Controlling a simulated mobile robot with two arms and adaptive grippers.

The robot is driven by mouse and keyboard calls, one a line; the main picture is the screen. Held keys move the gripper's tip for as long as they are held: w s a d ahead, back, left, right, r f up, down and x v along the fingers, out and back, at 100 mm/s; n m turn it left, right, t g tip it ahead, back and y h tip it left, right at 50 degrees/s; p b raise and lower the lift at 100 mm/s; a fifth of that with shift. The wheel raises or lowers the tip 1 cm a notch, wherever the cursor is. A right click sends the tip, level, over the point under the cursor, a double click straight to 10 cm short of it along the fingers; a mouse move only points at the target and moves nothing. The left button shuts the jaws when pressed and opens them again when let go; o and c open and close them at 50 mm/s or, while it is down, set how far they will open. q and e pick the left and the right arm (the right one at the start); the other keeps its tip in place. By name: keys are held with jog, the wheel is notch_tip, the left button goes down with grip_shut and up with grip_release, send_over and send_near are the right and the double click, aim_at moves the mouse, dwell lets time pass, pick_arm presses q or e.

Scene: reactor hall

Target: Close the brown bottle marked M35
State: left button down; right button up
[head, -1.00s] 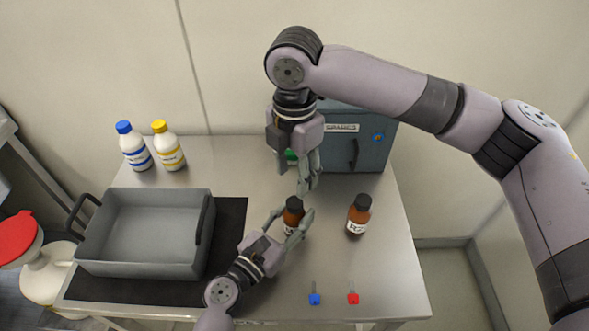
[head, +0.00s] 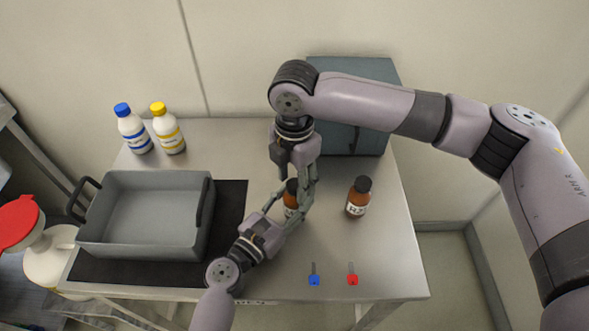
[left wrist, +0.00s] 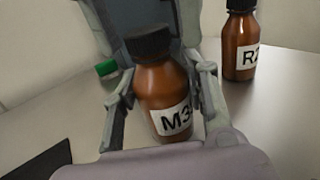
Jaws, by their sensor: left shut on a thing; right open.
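The brown bottle marked M35 (head: 290,200) stands upright on the steel table, with a black cap on its top; I cannot tell how tight the cap is. In the left wrist view the bottle (left wrist: 165,90) shows part of its label, "M3". My left gripper (head: 286,215) is shut on the bottle's body, one finger on each side. My right gripper (head: 302,188) is open and points down from above, its fingers at the height of the black cap (left wrist: 149,43). In the head view its fingers partly hide the bottle.
A second brown bottle (head: 358,197) with a black cap stands to the right. A grey tray (head: 145,250) on a black mat (head: 233,215) is at left. Two white bottles (head: 133,130) (head: 168,130) stand behind. Blue (head: 314,280) and red (head: 352,280) keys lie in front; a blue-grey cabinet (head: 365,75) is behind.

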grip_shut()
jog(key=m, duration=1)
jog(key=shift+f+m, duration=0.1)
jog(key=shift+m, duration=0.3)
jog(key=m, duration=0.4)
jog(key=shift+o, duration=0.7)
grip_release()
